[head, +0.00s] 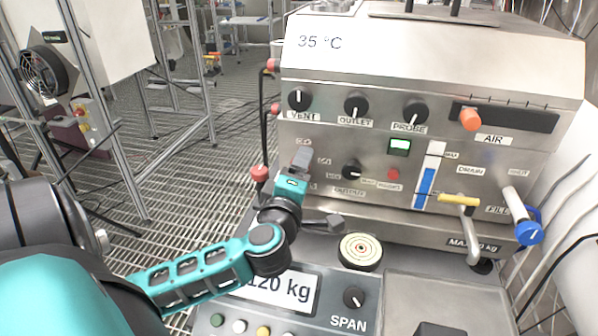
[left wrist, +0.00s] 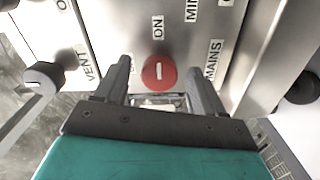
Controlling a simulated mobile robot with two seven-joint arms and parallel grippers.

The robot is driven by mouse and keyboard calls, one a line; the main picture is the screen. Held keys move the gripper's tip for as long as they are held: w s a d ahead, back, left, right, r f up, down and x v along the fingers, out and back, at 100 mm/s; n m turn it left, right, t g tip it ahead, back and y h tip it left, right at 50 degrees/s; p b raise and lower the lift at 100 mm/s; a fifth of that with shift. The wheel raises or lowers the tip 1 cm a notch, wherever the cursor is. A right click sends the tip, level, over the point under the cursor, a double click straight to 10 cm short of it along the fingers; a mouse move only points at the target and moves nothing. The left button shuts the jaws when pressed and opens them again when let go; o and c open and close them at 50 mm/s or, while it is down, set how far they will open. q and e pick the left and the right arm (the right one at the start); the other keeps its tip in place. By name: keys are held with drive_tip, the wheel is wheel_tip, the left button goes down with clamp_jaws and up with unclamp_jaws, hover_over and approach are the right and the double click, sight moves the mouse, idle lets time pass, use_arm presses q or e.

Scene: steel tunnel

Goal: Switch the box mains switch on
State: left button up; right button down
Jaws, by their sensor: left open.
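The mains switch is a round red knob (left wrist: 158,72) with a white bar, seen in the left wrist view on the steel panel. ON and MAINS labels are beside it. In the head view my left gripper (head: 302,158) is at the left part of the box front (head: 320,215) and hides the switch. My right gripper is not in view.
The VENT (head: 299,99), OUTLET (head: 357,104) and PROBE (head: 415,110) knobs are above. The OUTPUT knob (head: 352,170) is to the right of my left gripper. A scale panel (head: 330,300) is below. A red-ended valve (head: 260,173) sticks out at the left.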

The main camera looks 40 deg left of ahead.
use_arm(q)
drive_tip(key=shift+s, duration=0.1)
drive_tip(key=shift+b+v, duration=0.35)
drive_tip(key=shift+v, duration=6)
